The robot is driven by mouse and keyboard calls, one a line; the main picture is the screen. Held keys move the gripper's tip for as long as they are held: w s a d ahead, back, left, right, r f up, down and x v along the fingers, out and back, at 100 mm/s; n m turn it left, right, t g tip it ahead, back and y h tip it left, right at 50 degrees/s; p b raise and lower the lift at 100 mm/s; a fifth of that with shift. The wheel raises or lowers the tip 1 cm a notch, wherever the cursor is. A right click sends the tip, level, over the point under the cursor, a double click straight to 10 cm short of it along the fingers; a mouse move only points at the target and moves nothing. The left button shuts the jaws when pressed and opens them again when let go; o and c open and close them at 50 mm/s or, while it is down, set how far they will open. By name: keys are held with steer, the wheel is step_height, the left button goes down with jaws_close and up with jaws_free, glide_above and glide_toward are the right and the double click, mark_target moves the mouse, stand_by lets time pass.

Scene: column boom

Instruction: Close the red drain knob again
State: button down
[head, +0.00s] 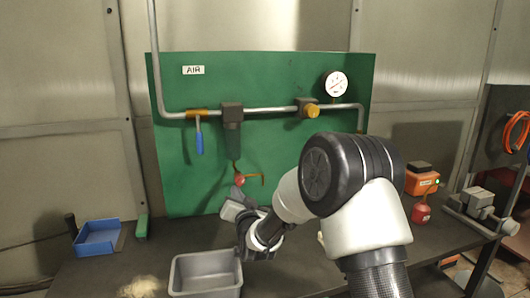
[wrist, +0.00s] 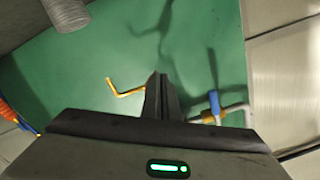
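The red drain knob (head: 240,178) hangs under the dark filter bowl (head: 232,139) on the green panel. An orange bent drain tube (head: 256,177) sticks out to its right; it also shows in the wrist view (wrist: 124,90). My gripper (head: 238,192) is just below the knob, its tips close to it; I cannot tell whether they touch. In the wrist view, the fingers (wrist: 161,92) look closed together, with nothing visible between them. The knob does not show in the wrist view.
A blue-handled valve (head: 199,142), a yellow knob (head: 313,111) and a gauge (head: 336,84) are on the pipe. A grey bin (head: 207,289) and a blue tray (head: 97,236) stand on the bench. A red can (head: 421,212) is right of my arm.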

steer(key=shift+w+d+r+b, duration=0.2)
steer(key=shift+d+b, duration=0.35)
steer(key=shift+b, duration=0.75)
steer(key=shift+w+d+r+b, duration=0.15)
steer(key=shift+d+b, duration=0.35)
steer(key=shift+b, duration=0.75)
steer(key=shift+a+f+b, duration=0.2)
steer(key=shift+f+b, duration=0.25)
steer(key=shift+b, duration=0.35)
steer(key=shift+s, duration=0.1)
steer(key=b+v, duration=0.2)
steer(key=v, duration=0.4)
steer(key=shift+a+f, duration=0.3)
steer(key=shift+s, duration=0.1)
